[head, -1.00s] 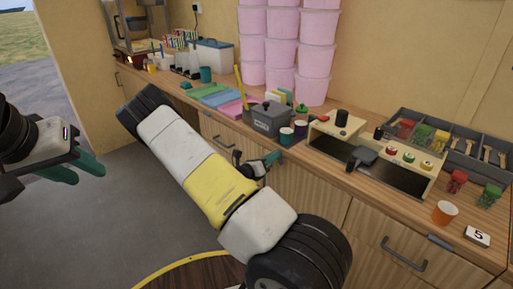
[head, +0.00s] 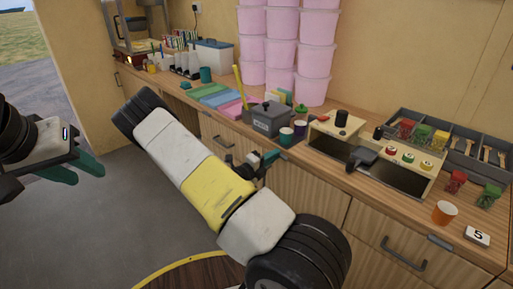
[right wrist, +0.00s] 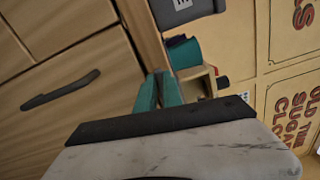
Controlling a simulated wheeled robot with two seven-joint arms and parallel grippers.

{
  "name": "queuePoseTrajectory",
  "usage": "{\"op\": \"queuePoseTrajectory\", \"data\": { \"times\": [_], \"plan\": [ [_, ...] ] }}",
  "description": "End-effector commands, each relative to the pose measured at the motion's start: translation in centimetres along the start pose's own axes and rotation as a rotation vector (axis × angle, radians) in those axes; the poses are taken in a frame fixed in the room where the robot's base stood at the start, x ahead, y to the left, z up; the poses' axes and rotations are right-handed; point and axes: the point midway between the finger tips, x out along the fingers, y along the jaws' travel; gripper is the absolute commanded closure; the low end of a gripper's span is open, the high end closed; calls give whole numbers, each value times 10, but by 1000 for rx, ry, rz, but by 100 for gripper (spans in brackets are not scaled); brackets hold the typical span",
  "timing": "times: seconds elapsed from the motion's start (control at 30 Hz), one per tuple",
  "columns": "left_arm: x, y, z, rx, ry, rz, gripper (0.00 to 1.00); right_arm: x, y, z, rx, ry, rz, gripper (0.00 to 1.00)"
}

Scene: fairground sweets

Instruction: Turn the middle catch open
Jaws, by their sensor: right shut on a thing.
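My right gripper (head: 270,157) is at the front edge of the counter, below the dark grey box. In the right wrist view its two teal fingers (right wrist: 159,90) are close together, pointing at the wooden counter edge. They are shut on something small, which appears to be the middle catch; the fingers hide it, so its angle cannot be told. Another grey catch (head: 439,241) sits on the counter edge at the right. My left gripper (head: 84,168) is open and empty at the left, over the floor, away from the counter.
A dark grey lidded box (head: 268,119) and small cups (head: 286,137) stand just behind the right gripper. A cream unit (head: 432,182) with round coloured tops is to the right. An orange cup (head: 445,212) stands near the right edge.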

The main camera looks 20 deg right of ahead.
Motion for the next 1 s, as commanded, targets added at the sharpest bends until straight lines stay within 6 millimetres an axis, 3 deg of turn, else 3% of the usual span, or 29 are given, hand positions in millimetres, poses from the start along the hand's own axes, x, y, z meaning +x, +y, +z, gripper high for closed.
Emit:
{"op": "queuePoseTrajectory", "data": {
  "times": [0.33, 0.87, 0.9, 1.0],
  "plan": [
    [0, 0, 0, 0, 0, 0, 64, -1, 1, 1, -128, -3, 2, 100],
    [0, 0, 0, 0, 0, 0, 64, -1, 1, 1, -149, -3, 3, 100],
    [0, 0, 0, 0, 0, 0, 64, -1, 1, 1, -148, -3, 3, 81],
    [0, 0, 0, 0, 0, 0, 64, -1, 1, 1, -148, -2, 2, 67]
  ]
}}
